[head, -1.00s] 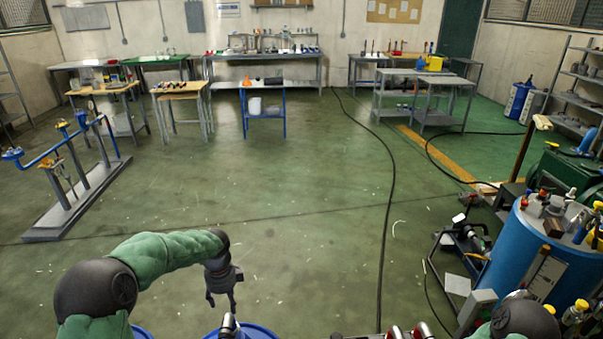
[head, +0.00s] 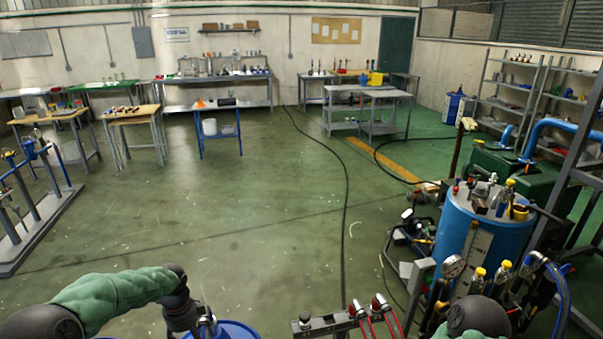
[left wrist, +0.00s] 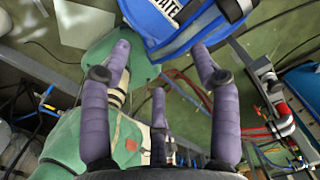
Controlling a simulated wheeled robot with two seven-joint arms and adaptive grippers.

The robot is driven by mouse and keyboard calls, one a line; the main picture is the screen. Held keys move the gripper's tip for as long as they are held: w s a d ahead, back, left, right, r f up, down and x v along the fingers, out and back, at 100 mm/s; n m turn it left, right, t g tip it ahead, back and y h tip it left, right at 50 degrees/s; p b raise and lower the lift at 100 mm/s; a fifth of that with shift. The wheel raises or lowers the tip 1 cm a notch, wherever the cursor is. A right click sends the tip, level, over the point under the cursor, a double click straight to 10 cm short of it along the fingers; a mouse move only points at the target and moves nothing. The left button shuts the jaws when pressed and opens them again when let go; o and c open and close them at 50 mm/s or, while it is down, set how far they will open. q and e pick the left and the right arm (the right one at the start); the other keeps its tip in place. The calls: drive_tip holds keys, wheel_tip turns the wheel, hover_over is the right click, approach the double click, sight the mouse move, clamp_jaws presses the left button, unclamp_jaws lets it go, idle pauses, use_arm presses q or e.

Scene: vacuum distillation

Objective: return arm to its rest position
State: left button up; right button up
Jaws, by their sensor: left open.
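My left arm in a green sleeve (head: 112,295) comes in from the left in the head view. Its dark gripper (head: 183,318) points down near the bottom edge, beside a blue drum (head: 238,331). In the left wrist view the purple fingers of my left gripper (left wrist: 160,62) are spread, with nothing held between them. Below them show a blue surface with a white label (left wrist: 172,10) and a green-sleeved part. My right gripper is not in view.
A large blue tank (head: 480,230) with gauges and valves stands at the right. A black cable (head: 345,200) crosses the floor. The green floor (head: 230,210) ahead is mostly clear, with benches behind.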

use_arm(q)
drive_tip(key=s+d+f+n+h, duration=0.2)
drive_tip(key=s+d+f+n, duration=0.15)
drive_tip(key=d+f, duration=0.3)
drive_tip(key=s+d+f+n+h, duration=0.1)
drive_tip(key=s+d+f+n, duration=0.25)
drive_tip(key=d+f, duration=0.35)
drive_tip(key=s+d+f+n, duration=0.4)
drive_tip(key=s+n, duration=0.3)
drive_tip(key=s, duration=0.1)
drive_tip(key=s+d+f+n+h, duration=0.1)
drive_tip(key=s+d+f+n, duration=0.3)
drive_tip(key=s+n, duration=0.3)
drive_tip(key=shift+s+f, duration=0.7)
drive_tip(key=shift+s, duration=0.1)
